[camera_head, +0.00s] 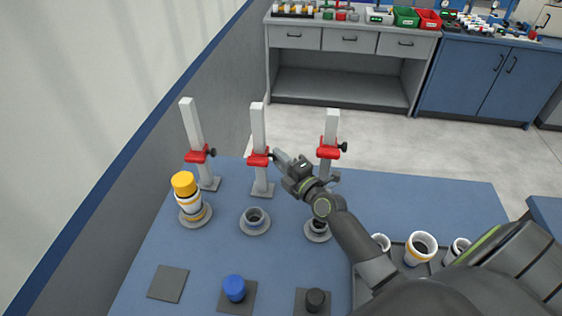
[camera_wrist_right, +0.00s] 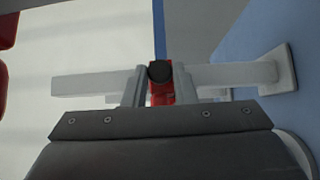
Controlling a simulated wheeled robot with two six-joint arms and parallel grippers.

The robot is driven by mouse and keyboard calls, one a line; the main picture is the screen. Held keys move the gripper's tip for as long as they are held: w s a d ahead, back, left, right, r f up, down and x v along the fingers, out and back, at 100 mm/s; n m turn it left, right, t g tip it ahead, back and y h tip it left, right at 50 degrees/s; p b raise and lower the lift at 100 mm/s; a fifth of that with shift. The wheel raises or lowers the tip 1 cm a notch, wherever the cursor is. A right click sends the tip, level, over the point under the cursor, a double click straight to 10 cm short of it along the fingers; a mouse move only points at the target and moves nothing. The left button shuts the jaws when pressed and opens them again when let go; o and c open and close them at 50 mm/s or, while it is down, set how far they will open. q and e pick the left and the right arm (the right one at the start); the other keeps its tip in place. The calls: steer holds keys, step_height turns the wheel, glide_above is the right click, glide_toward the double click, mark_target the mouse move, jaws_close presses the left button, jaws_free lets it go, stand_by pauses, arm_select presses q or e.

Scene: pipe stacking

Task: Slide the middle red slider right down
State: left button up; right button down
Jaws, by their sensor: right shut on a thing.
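The middle red slider (camera_head: 258,158) sits on the middle grey post (camera_head: 258,125), a little below half its height. My right gripper (camera_head: 277,156) reaches it from the right, at its black knob side. In the right wrist view, my right gripper (camera_wrist_right: 160,68) has one finger on each side of the slider's black knob (camera_wrist_right: 160,72) and is shut on it. Red slider body (camera_wrist_right: 162,93) shows between the fingers, with the post (camera_wrist_right: 225,75) running sideways behind. My left gripper is not in view.
Left (camera_head: 197,157) and right (camera_head: 329,152) red sliders sit on posts either side. On the blue table (camera_head: 200,250) stand a yellow-capped pipe stack (camera_head: 187,195), a round holder (camera_head: 255,220), blue (camera_head: 234,288) and black (camera_head: 315,299) pieces, and a tray of pipes at right, partly hidden by my arm.

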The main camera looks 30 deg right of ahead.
step_height(320, 180, down, 4)
steer(key=b, duration=0.3)
steer(key=shift+s, duration=0.1)
steer(key=shift+f, duration=0.1)
steer(key=c, duration=1.2)
jaws_free()
steer(key=s+b, duration=0.1)
steer(key=s, duration=0.4)
steer(key=s+d+b, duration=0.1)
steer(key=s, duration=0.5)
steer(key=s+d+b, duration=0.1)
steer(key=s, duration=0.5)
steer(key=shift+s+d+r, duration=0.1)
steer(key=shift+d+r, duration=0.1)
